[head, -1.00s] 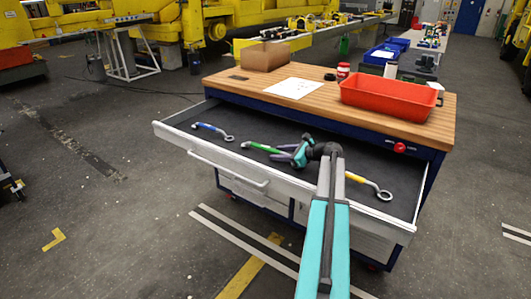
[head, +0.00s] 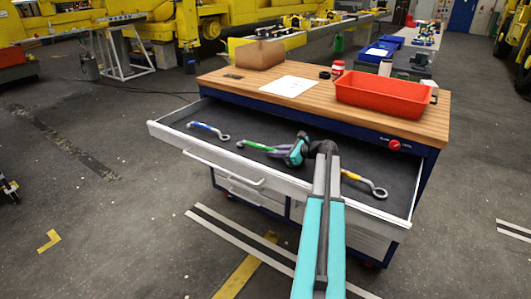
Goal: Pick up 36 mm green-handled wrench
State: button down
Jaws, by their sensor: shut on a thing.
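The green-handled wrench (head: 256,145) lies in the open drawer, between a blue-handled wrench on its left and a yellow-handled one on its right. My gripper and wrist hide the wrench's right end. I cannot tell whether the wrench is lifted off the drawer floor.
The drawer (head: 226,167) holds the blue-handled wrench (head: 206,128) and the yellow-handled wrench (head: 362,183). On the wooden worktop (head: 228,83) above stand a red bin (head: 383,97), a cardboard box (head: 259,54) and a paper sheet (head: 290,87). Floor around the cart is clear.

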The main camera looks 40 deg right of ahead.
jog(key=shift+r, duration=0.2)
jog(key=shift+r+b, duration=0.35)
jog(key=shift+r, duration=4.5)
